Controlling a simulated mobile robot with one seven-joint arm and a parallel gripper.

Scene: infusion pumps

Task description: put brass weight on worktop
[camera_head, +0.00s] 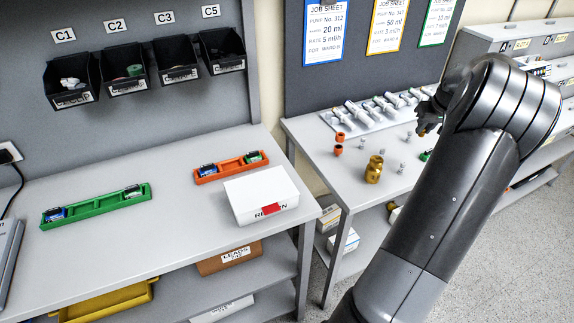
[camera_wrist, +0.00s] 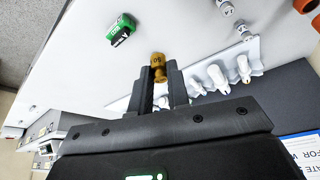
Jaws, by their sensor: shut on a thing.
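My gripper (camera_wrist: 160,80) is shut on a small brass weight (camera_wrist: 158,62) marked with what looks like 50, seen between the fingertips in the wrist view. In the head view my gripper (camera_head: 428,120) is over the back right of the right-hand worktop (camera_head: 335,185), mostly hidden by my arm. I cannot tell whether the held weight touches the surface. A larger brass weight (camera_head: 374,170) stands upright on the same worktop, left of my arm.
A white rack of syringes (camera_head: 370,110) lies along the back. Orange pieces (camera_head: 339,143) and several small grey weights (camera_head: 362,143) stand near the larger weight. A green block (camera_wrist: 121,30) lies near my gripper.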

